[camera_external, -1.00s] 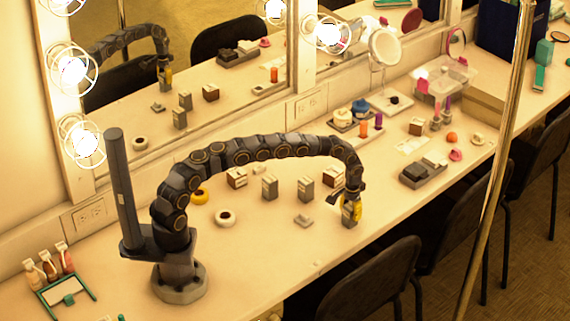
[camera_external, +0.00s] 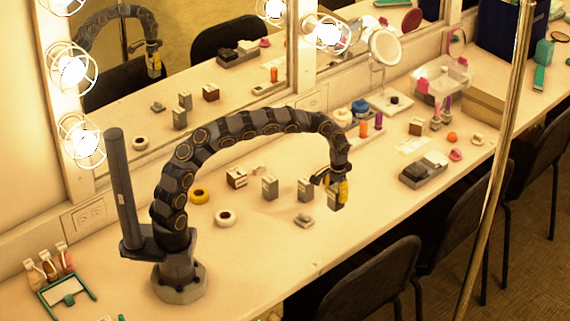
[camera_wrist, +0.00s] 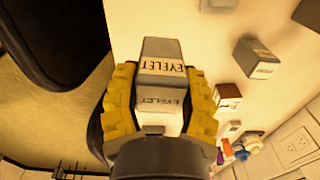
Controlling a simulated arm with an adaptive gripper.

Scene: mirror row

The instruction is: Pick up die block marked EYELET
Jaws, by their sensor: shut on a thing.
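The die block marked EYELET (camera_wrist: 165,62) is a grey block with white label bands. It fills the middle of the wrist view, between the yellow finger pads of my gripper (camera_wrist: 160,108). My gripper is shut on it. In the external view my gripper (camera_external: 338,188) holds the block (camera_external: 335,200) above the table, right of the other blocks. In the wrist view, EYELET reads on two of its faces.
A small low grey piece (camera_external: 303,220) lies in front. Chairs line the table's front edge.

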